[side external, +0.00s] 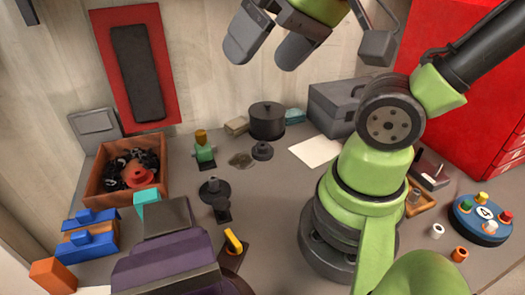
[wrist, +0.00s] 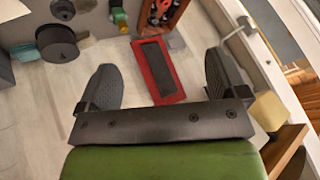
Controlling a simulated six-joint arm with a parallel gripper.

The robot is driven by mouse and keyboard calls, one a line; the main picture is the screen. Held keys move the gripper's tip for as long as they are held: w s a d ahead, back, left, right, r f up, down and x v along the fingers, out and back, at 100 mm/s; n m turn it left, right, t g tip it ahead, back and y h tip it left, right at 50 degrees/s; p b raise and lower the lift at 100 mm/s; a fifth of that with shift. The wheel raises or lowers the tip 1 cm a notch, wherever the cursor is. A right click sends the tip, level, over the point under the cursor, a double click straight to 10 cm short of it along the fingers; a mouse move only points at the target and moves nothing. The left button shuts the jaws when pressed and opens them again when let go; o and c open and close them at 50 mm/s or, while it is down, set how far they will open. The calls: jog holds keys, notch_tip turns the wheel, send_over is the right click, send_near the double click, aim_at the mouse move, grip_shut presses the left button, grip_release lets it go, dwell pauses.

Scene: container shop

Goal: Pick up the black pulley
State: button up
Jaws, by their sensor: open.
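My gripper (side external: 268,50) is open and empty, high above the back of the table. In the wrist view its two dark fingers (wrist: 160,85) are wide apart with nothing between them. A small dark grooved, spool-like piece (side external: 262,150), which may be the black pulley, sits on the table just in front of the black lidded pot (side external: 267,122). A dark disc with a raised stem (side external: 214,189) stands further forward; I cannot tell for certain which is the pulley. In the wrist view a dark round piece (wrist: 63,10) shows near the pot (wrist: 57,46), at the upper left.
A wooden box (side external: 108,197) holds black pieces and a red one. A green-and-yellow piece (side external: 204,150) stands mid-table. A grey toolbox (side external: 335,104), a white sheet (side external: 315,151) and a blue round stand (side external: 482,222) lie around. A red panel (side external: 171,70) is on the wall.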

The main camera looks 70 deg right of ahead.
jog(key=w+d+f+m+g+h, duration=0.2)
jog(key=w+d+f, duration=0.1)
jog(key=w+d, duration=0.25)
jog(key=m+g, duration=0.2)
jog(key=g, duration=0.3)
send_over(261, 143)
jog(key=f, duration=2.2)
jog(key=shift+a, duration=0.2)
jog(key=shift+s+d+f, duration=0.1)
jog(key=shift+f, duration=2.9)
jog(key=c, duration=1.1)
jog(key=shift+c, duration=0.2)
jog(key=shift+r, duration=0.1)
